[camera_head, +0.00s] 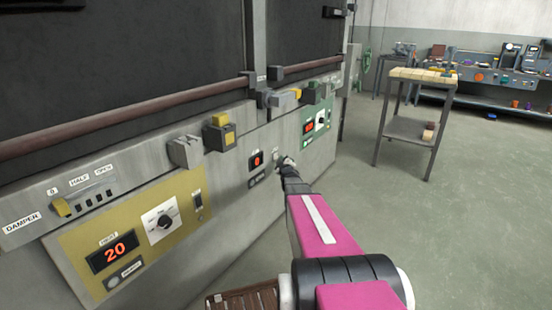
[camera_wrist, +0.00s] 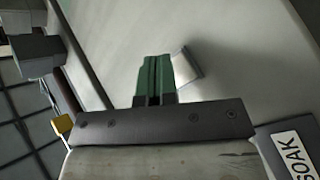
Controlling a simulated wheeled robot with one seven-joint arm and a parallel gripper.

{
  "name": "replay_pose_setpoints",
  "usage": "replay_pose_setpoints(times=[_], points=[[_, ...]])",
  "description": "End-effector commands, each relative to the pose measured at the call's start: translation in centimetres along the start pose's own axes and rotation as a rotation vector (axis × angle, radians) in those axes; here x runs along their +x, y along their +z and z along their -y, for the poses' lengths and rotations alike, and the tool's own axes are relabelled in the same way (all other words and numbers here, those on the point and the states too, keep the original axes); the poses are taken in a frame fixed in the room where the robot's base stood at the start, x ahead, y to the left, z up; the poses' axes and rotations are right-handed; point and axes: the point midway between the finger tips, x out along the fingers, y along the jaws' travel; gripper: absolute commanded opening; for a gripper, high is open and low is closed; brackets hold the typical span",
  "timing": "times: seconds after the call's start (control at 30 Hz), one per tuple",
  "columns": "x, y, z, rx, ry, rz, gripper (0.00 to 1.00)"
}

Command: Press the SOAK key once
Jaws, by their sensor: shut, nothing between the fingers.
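The SOAK label (camera_wrist: 297,158) is a white tag on a dark plate at the lower right of the wrist view. In the head view, a small red-lit display (camera_head: 256,160) sits on the grey panel left of my gripper. A small pale square piece (camera_wrist: 187,68) stands out from the panel just right of my fingertips in the wrist view; its own label is not visible. My gripper (camera_head: 286,162) is shut and empty close to the panel. Its green fingers also show in the wrist view (camera_wrist: 156,60). I cannot tell whether they touch the panel or piece.
A yellow panel with a HEAT display (camera_head: 112,251) is at the left, and a green panel (camera_head: 316,127) is beyond my gripper. Blocks, including a yellow one (camera_head: 219,133), project above the panels. A small table (camera_head: 410,130) stands on open floor at the right.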

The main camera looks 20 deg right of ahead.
Motion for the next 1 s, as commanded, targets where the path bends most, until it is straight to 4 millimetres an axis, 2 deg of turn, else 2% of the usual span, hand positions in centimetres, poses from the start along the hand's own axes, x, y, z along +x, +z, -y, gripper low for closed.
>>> replay_pose_setpoints(times=[1.0], points=[[0.6,-0.42,0.41,0.0,0.0,0.0,0.0]])
